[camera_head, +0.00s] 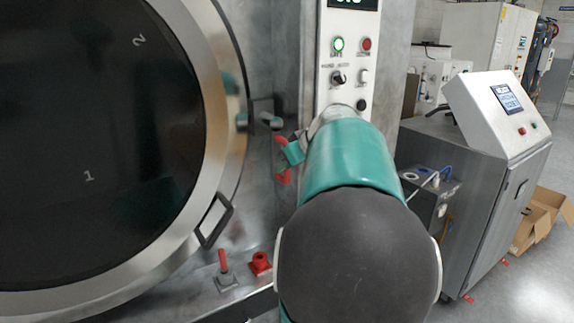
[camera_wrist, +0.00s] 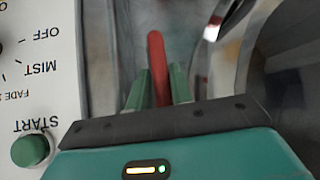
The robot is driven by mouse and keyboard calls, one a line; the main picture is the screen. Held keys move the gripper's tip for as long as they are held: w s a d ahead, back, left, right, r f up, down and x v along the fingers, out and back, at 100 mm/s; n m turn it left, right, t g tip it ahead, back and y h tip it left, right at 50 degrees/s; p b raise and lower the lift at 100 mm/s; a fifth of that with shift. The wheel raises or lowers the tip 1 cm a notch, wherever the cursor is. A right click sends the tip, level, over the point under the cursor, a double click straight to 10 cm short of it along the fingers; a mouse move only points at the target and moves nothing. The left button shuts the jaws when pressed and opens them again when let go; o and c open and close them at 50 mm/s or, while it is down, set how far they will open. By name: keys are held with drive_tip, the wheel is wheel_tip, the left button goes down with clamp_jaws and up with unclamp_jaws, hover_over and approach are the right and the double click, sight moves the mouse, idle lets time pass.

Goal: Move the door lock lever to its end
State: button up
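A red lever (camera_head: 284,177), which I take for the door lock lever, stands at the right of the round door (camera_head: 205,75) in the head view. Its red end shows above and below my green gripper (camera_head: 292,153). In the wrist view the red lever (camera_wrist: 157,60) runs between the two green fingers of my gripper (camera_wrist: 160,85), its tip reaching past them. The fingers sit against both its sides with no clear gap. The lever's base is hidden. A grey latch piece (camera_head: 268,121) sits at the door's edge just above.
A control panel (camera_head: 350,60) with knobs and buttons stands close beside my gripper; its START button (camera_wrist: 30,150) shows in the wrist view. A grey console (camera_head: 470,180) stands right.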

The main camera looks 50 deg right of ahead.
drive_tip(key=shift+o, duration=1.3)
drive_tip(key=v, duration=1.3)
drive_tip(key=shift+s+r, duration=0.3)
drive_tip(key=w+a+f+g+y, duration=0.15)
drive_tip(key=a+f, duration=0.25)
drive_tip(key=a, duration=0.6)
drive_tip(key=w+a+f+g+y, duration=0.15)
drive_tip(key=a+f, duration=0.25)
drive_tip(key=a, duration=0.7)
drive_tip(key=s+a+f+h, duration=0.1)
drive_tip(key=s+a+f, duration=0.2)
drive_tip(key=a+f, duration=0.3)
drive_tip(key=s+a+f+n+h, duration=0.1)
drive_tip(key=s+a+f, duration=0.2)
drive_tip(key=a+f, duration=0.4)
drive_tip(key=a, duration=0.5)
drive_tip(key=shift+s+f+g, duration=0.3)
drive_tip(key=shift+s+g, duration=0.1)
